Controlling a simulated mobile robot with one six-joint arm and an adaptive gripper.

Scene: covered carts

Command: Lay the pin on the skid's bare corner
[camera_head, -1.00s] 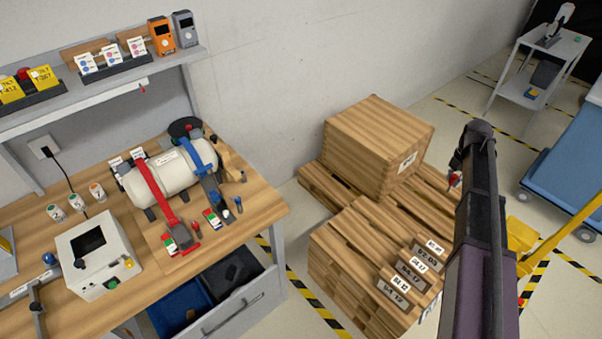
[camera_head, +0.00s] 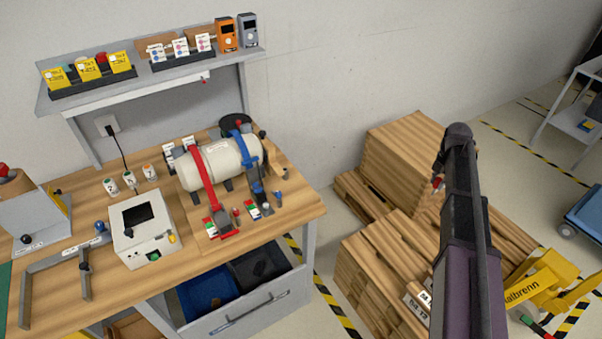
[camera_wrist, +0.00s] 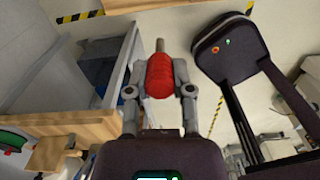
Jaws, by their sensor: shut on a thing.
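The pin has a red ribbed grip and a thin metal end. In the wrist view my gripper (camera_wrist: 160,68) is shut on the pin (camera_wrist: 160,77), with a finger on each side and the metal end pointing away. In the head view my gripper (camera_head: 441,166) hangs beside the arm's tip, with a bit of the red pin (camera_head: 437,184) below it, in the air before the wooden crate. A wooden skid (camera_head: 352,196) lies on the floor under the crate.
A yellow machine (camera_head: 540,283) stands at the right. The workbench (camera_head: 300,208) with a white tank (camera_head: 222,163) fills the left. An open drawer (camera_head: 240,310) juts out below.

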